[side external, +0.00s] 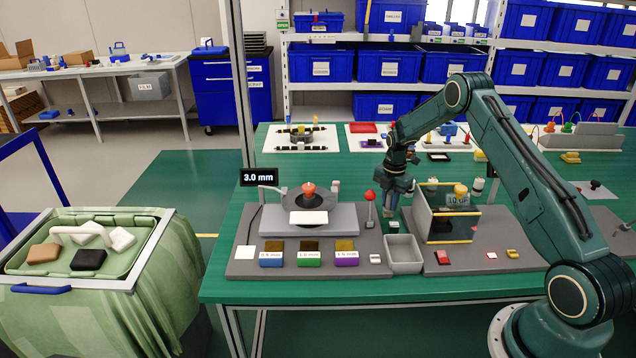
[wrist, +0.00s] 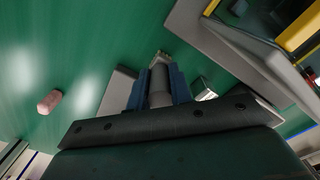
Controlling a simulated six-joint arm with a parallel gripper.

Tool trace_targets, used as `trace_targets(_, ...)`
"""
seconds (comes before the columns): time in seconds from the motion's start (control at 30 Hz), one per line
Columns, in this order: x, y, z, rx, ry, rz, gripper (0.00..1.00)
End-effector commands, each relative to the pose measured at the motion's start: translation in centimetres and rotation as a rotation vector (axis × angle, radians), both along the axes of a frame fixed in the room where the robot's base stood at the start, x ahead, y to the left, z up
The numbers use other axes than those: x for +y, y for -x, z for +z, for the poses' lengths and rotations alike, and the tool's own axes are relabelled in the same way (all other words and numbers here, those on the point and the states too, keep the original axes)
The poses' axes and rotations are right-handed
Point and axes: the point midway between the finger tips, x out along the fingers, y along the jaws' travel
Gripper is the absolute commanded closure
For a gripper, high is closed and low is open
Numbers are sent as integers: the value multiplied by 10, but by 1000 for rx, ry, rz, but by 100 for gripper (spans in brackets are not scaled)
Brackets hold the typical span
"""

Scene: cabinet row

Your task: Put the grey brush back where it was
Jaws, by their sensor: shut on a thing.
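The grey brush (wrist: 160,84) is between the two blue fingers of my gripper (wrist: 160,92) in the wrist view. Its pale tip points away from the wrist, over the green table top. My gripper (side external: 391,202) is shut on it. In the side view the fingers point down, behind the grey open bin (side external: 404,262) and left of the clear-walled box (side external: 428,215). The brush is too small there to make out clearly. I cannot tell whether its tip touches anything, and no marked place for the brush is clear.
A grey station with a round plate (side external: 309,200) and a red-topped post (side external: 370,196) stand to the left. A yellow-edged box (wrist: 285,38) is close at the right of the wrist view. A pink rounded piece (wrist: 48,102) lies on otherwise clear green table at the left.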

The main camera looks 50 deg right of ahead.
Motion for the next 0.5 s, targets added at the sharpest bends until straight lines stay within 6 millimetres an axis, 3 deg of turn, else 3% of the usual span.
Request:
trace_targets(0.07,0,0,-2,0,0,0,100)
trace_targets(0.1,0,0,-2,0,0,0,74)
trace_targets(0.2,0,0,-2,0,0,0,58)
trace_targets(0.5,0,0,-1,0,0,0,58)
